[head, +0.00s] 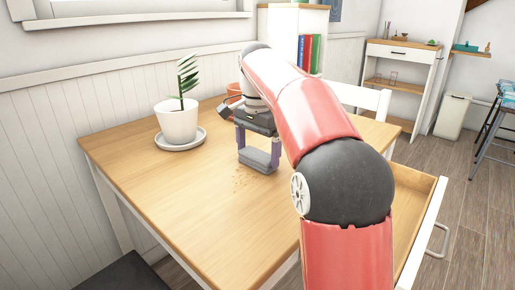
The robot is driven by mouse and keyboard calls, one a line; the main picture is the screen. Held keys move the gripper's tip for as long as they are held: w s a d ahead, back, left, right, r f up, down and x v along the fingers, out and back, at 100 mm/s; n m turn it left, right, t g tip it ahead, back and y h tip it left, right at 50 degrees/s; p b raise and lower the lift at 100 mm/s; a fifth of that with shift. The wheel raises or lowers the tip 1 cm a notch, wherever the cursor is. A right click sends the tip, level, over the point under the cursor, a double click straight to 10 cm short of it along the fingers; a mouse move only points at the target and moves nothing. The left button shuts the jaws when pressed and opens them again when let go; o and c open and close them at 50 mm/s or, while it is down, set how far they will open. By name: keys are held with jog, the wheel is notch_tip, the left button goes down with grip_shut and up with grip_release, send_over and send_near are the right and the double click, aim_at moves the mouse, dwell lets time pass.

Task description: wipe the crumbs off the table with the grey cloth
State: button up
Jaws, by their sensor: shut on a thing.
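The grey cloth (256,161) is a folded grey block at the tips of my gripper (258,154). My gripper points down over the middle of the wooden table (185,215) and is shut on the cloth, with a purple-tinted finger at each side. The cloth is at or just above the tabletop; I cannot tell if it touches. A patch of small brown crumbs (239,183) lies on the table just in front of the cloth, slightly left. My arm hides part of the table's right side.
A white pot with a green plant (178,122) stands on a saucer (181,140) at the back left. A terracotta pot (233,90) is partly hidden behind my gripper. An open drawer (424,210) juts out at the right. The table's front left is clear.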

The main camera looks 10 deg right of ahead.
jog(key=shift+s+a, duration=0.6)
jog(key=shift+a, duration=0.25)
jog(key=shift+s+a, duration=0.55)
jog(key=shift+a, duration=0.3)
jog(key=shift+s+a+f+b, duration=0.1)
jog(key=shift+s+a+b, duration=0.1)
jog(key=shift+s+a, duration=0.55)
jog(key=shift+s+a+b, duration=0.15)
jog(key=shift+s+a, duration=0.25)
jog(key=shift+a, duration=0.55)
jog(key=shift+s+a, duration=0.55)
jog(key=shift+a, duration=0.3)
jog(key=shift+s+a, duration=0.55)
jog(key=shift+a, duration=0.25)
jog(key=shift+f+p, duration=0.1)
jog(key=shift+p, duration=0.2)
